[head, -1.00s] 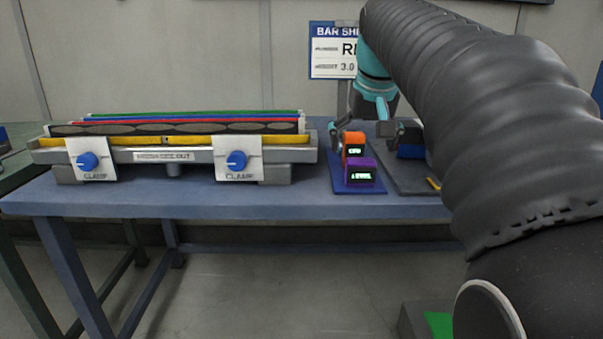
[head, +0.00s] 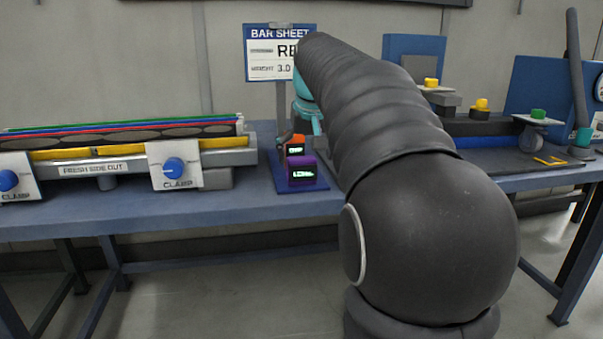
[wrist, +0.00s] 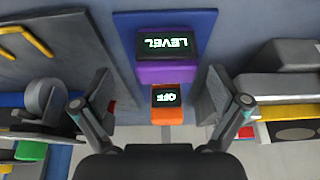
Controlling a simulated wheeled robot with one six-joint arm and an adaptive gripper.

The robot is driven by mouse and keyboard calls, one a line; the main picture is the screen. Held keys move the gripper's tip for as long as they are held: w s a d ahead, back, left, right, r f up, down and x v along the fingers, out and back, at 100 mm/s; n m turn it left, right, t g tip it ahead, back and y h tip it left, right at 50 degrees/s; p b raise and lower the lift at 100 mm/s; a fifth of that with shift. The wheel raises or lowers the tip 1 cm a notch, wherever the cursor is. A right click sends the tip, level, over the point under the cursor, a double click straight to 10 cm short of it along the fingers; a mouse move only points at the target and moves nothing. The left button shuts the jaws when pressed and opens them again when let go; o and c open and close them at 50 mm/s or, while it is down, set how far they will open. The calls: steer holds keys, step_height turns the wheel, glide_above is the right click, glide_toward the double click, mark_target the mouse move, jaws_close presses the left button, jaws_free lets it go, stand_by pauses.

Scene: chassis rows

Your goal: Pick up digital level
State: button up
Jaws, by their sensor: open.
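The digital level is a purple block with a lit green "LEVEL" display. It stands on a blue mat (head: 287,187) on the bench in the head view (head: 302,172), and shows upper middle in the wrist view (wrist: 166,71). An orange block (wrist: 173,114) with its own lit display stands beside it, behind it in the head view (head: 294,140). My gripper (wrist: 158,88) is open and empty in the wrist view, its fingers apart on either side of the orange block's column. The level shows beyond the fingertips. In the head view the gripper is mostly hidden.
A long clamp fixture (head: 125,165) with blue knobs stands to the left on the bench. To the right is a dark fixture (head: 480,135) with yellow and green buttons. The bench front (head: 150,215) is clear.

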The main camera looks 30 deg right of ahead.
mark_target(301, 169)
steer(key=shift+w+a+x, duration=0.15)
steer(key=shift+w+x, duration=0.1)
steer(key=shift+x, duration=1.05)
steer(key=shift+w+a+x, duration=0.1)
steer(key=shift+w+x, duration=0.1)
steer(key=shift+x, duration=1.1)
steer(key=shift+r, duration=0.2)
steer(key=c, duration=1.5)
